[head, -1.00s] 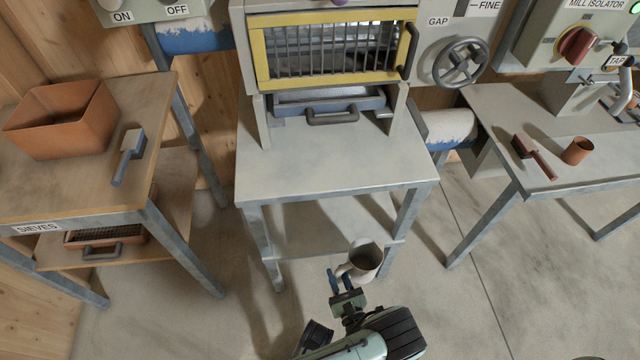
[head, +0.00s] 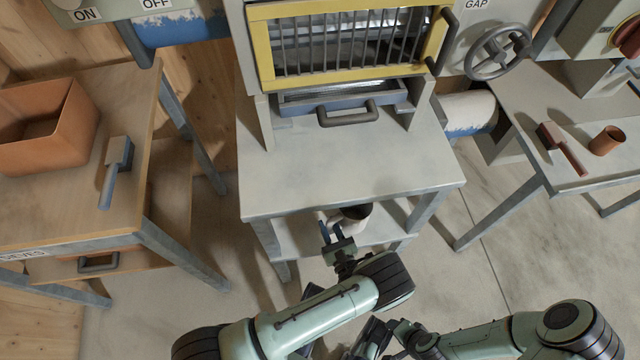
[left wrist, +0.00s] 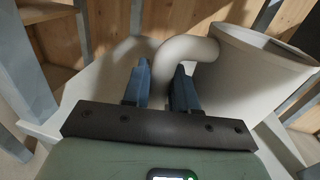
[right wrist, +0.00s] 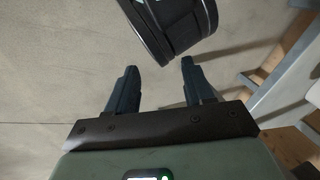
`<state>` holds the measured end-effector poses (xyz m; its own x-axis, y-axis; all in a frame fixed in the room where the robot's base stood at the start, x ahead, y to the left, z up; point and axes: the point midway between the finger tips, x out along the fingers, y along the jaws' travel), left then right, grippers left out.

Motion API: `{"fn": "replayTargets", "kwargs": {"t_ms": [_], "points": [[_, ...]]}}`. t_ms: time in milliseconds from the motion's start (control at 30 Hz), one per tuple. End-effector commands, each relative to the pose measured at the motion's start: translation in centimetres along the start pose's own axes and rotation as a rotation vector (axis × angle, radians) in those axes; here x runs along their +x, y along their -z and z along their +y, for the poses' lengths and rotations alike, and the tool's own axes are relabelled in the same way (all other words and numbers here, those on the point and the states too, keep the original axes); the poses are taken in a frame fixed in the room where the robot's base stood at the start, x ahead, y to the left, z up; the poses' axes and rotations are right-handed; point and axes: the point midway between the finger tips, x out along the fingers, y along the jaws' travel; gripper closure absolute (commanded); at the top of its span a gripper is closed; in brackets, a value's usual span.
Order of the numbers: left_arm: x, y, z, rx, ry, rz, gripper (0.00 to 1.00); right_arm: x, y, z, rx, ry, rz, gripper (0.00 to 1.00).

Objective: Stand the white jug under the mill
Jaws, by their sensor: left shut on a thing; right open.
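The white jug (head: 352,221) is at the front of the mill's stand, just below the front edge of its top. My left gripper (head: 330,232) is shut on the jug's curved handle. The left wrist view shows the handle between the blue fingers, with the jug body (left wrist: 255,80) to the right. The jug looks about upright; I cannot tell whether it touches the lower shelf (head: 290,240). The mill (head: 262,60), with a yellow-framed grate and a blue drawer, is above the stand top (head: 340,165). My right gripper (right wrist: 158,85) is open and empty over the floor.
The stand top is bare. A wooden table at left holds an orange bin (head: 45,135) and a blue-handled brush (head: 116,165). A grey table at right holds a red-brown brush (head: 562,150) and a brown cup (head: 607,140). Stand legs flank the lower shelf.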

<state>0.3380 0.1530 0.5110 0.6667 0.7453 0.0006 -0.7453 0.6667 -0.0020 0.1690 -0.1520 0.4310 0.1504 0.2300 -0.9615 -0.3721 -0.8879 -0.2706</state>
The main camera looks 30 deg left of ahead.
Motion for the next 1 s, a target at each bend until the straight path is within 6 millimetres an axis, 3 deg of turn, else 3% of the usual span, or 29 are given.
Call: {"fn": "replayTargets", "kwargs": {"t_ms": [300, 500, 867, 1000], "points": [[8.8, 0.1, 0.1, -0.003, -0.006, -0.002, 1.0, 1.2, 1.6, 0.5, 0.004, -0.003, 0.045, 0.48], [13.1, 0.1, 0.1, -0.002, -0.005, -0.001, 1.0, 1.9, 2.8, 0.8, 0.006, -0.005, 0.081, 0.48], [16.3, 0.2, 0.1, -0.001, -0.003, -0.001, 1.0, 2.6, 3.8, 1.0, 0.008, -0.007, 0.107, 0.48], [16.0, 3.1, 0.1, 0.002, -0.002, 0.002, 1.0, 3.9, 4.9, 1.7, 0.015, -0.016, 0.135, 0.48]]}}
